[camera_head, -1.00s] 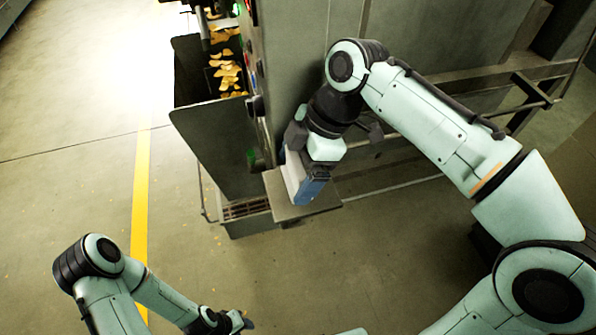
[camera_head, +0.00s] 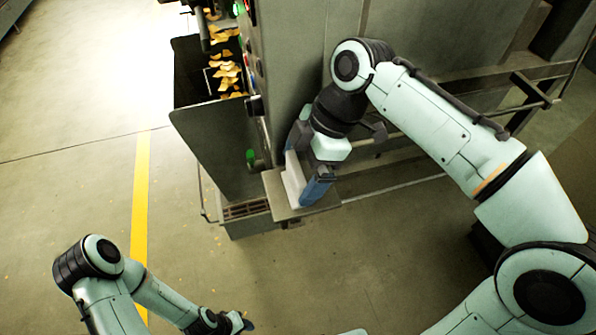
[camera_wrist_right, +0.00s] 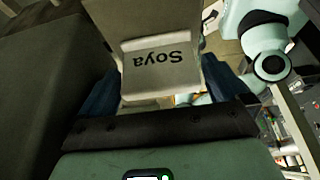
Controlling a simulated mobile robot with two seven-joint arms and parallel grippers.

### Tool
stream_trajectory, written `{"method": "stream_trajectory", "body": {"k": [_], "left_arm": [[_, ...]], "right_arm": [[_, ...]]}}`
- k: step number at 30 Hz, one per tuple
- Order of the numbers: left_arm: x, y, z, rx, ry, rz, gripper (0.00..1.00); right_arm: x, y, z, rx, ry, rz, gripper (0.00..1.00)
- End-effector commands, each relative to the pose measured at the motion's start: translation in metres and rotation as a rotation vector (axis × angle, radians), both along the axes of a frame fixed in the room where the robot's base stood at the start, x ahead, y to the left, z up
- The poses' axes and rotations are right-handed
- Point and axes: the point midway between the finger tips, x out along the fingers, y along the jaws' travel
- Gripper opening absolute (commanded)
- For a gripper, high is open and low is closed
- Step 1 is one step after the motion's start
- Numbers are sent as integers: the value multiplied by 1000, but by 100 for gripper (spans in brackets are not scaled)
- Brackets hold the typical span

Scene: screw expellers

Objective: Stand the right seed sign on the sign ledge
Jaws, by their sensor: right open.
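A pale seed sign (camera_head: 293,180) stands on the sign ledge (camera_head: 325,199), the small plate at the front of the machine. In the right wrist view the sign (camera_wrist_right: 158,68) reads "Soya" upside down. My right gripper (camera_head: 308,184) is at the ledge, open, with its blue fingers to either side of the sign; the fingers (camera_wrist_right: 160,95) also show in the wrist view. The sign's contact with the ledge is partly hidden. My left gripper (camera_head: 238,322) is low in the head view, away from the ledge, its jaws too small to read.
The grey machine body (camera_head: 295,60) rises right behind the ledge. A dark hopper (camera_head: 190,75) with yellow flakes is at the upper left. A rail (camera_head: 395,190) runs to the right of the ledge. The floor around the yellow line (camera_head: 141,190) is clear.

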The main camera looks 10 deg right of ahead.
Motion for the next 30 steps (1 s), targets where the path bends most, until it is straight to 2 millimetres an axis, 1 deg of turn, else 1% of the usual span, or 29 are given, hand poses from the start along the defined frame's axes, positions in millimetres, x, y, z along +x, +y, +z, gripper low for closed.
{"method": "stream_trajectory", "body": {"k": [1, 6, 9, 12, 15, 18, 30], "left_arm": [[6, 0, 5, 0, -7, 0, 43], [19, 0, 17, 0, -21, 0, 43], [27, 0, 23, -1, -30, 0, 43], [30, 0, 26, -1, -34, 0, 43], [32, 0, 27, 0, -36, -1, 43], [32, 0, 28, 0, -37, 0, 43], [31, 0, 27, 0, -36, 0, 43]], "right_arm": [[2, -4, 14, 2, -8, -2, 100], [3, -19, 50, 2, -8, -3, 100], [3, -27, 68, 1, -8, -3, 100], [3, -32, 81, 1, -6, -2, 100], [2, -36, 89, 1, -4, -2, 100], [2, -38, 93, 0, -3, -1, 100], [1, -39, 93, 0, -1, 0, 100]]}}
